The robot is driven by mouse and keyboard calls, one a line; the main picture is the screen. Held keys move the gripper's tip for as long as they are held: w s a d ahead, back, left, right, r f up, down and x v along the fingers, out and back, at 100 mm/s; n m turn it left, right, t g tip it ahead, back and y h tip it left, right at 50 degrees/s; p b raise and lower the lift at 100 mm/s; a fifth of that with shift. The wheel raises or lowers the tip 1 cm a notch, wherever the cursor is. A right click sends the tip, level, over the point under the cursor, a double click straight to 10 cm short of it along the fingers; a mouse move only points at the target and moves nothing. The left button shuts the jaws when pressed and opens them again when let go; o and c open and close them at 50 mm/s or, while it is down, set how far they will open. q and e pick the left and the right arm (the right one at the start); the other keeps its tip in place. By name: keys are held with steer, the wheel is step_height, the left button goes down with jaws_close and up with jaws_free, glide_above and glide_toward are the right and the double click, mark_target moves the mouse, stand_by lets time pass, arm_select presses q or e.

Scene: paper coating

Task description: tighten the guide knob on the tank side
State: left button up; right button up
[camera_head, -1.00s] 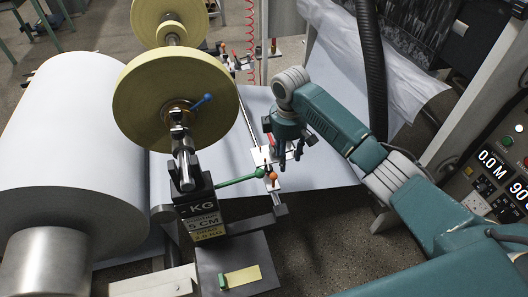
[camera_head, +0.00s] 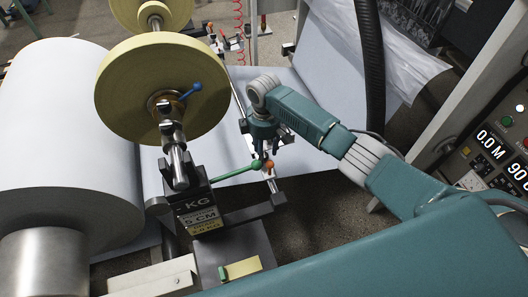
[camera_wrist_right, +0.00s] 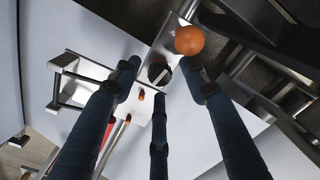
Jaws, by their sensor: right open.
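My right gripper (camera_head: 265,148) hangs fingers-down over the slim metal guide assembly beside the yellow roll. In the right wrist view its fingers (camera_wrist_right: 159,80) are spread open. A dark round knob (camera_wrist_right: 158,72) on a silver plate (camera_wrist_right: 170,48) shows between the fingertips; I cannot tell whether they touch it. An orange ball (camera_wrist_right: 189,40) sits near the right fingertip, and in the head view it (camera_head: 268,165) is just below the gripper. The dark knob is hidden by the gripper in the head view. My left gripper is not in view.
A green-ended lever (camera_head: 235,172) lies left of the gripper. The yellow roll (camera_head: 130,90) and big white roll (camera_head: 60,130) fill the left. A white web (camera_head: 330,95) runs behind the guide. A control panel (camera_head: 500,160) stands at right.

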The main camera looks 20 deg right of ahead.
steer(key=shift+f, duration=0.3)
steer(key=shift+c, duration=1.2)
jaws_close()
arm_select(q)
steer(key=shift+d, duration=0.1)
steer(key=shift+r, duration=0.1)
